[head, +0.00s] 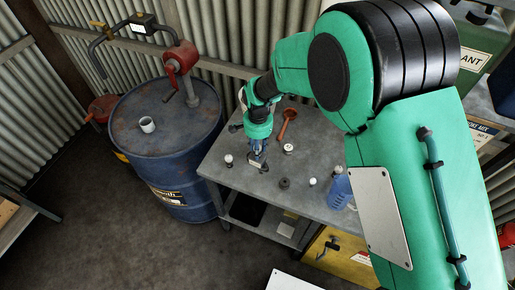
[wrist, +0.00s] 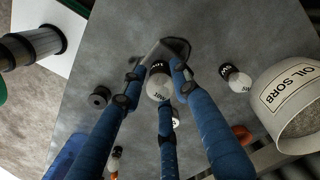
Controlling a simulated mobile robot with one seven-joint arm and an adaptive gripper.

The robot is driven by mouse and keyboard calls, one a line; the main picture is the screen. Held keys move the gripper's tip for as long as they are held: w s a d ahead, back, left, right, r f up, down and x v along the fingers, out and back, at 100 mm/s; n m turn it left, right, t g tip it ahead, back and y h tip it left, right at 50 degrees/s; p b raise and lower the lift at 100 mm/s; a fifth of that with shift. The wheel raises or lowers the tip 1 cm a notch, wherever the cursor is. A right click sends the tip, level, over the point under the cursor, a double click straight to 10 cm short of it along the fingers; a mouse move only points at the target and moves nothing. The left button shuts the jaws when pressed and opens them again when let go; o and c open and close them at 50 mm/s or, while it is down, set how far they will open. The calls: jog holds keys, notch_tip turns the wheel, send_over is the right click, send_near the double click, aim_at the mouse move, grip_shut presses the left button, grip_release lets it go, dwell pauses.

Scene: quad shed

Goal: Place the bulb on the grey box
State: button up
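My gripper (head: 258,151) points down over the grey work table. In the wrist view its three blue fingers (wrist: 165,72) are closed in around a bulb (wrist: 159,88) with a white globe and black, lettered cap. The globe faces the camera and the cap lies among the fingertips. A small dark grey block, seemingly the grey box (wrist: 178,46), lies just beyond the fingertips; it also shows below them in the head view (head: 257,164). Fingers and bulb hide part of it. I cannot tell whether the bulb touches it.
Another bulb (wrist: 239,82) stands to the right, near an "OIL SORB" tub (wrist: 292,125). A black cylinder (wrist: 99,97) is to the left. On the table (head: 320,205) are also a red spoon-like tool (head: 288,122) and a blue bottle (head: 340,188). A blue drum (head: 165,150) stands left.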

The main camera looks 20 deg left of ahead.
jog(key=shift+o, duration=0.6)
jog(key=shift+r, duration=0.1)
notch_tip(320, 180, up, 12)
jog(key=shift+r+p, duration=0.1)
jog(key=shift+p, duration=0.25)
dwell(0.6)
